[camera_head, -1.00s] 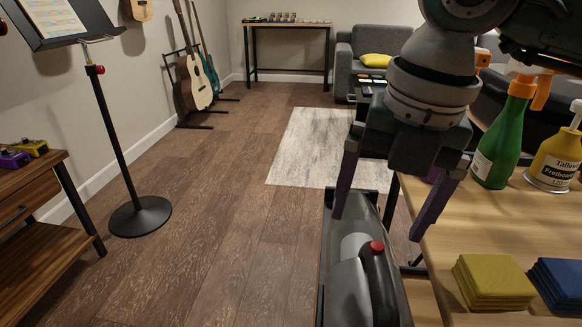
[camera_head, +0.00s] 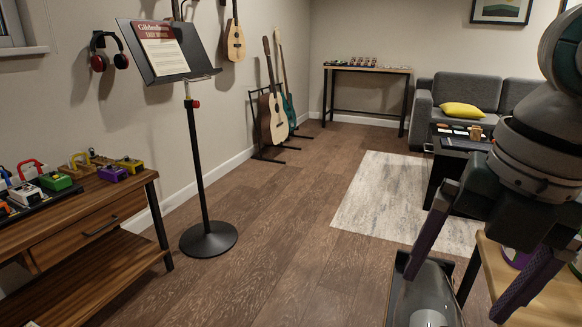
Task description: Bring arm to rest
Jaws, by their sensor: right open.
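My right gripper (camera_head: 452,292) hangs at the right of the head view, fingers pointing down and spread apart. Nothing shows between its fingers. It is above my dark base (camera_head: 428,290) and beside the light wooden workbench (camera_head: 525,290), of which only a corner shows at the lower right. My left gripper does not show.
A music stand (camera_head: 202,180) with an open sheet stands on the floor at left. A wooden cabinet (camera_head: 75,262) with colourful pedals is at the left edge. Guitars (camera_head: 272,118) stand by the wall. The floor (camera_head: 270,225) between is clear, with a rug (camera_head: 410,205) beyond.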

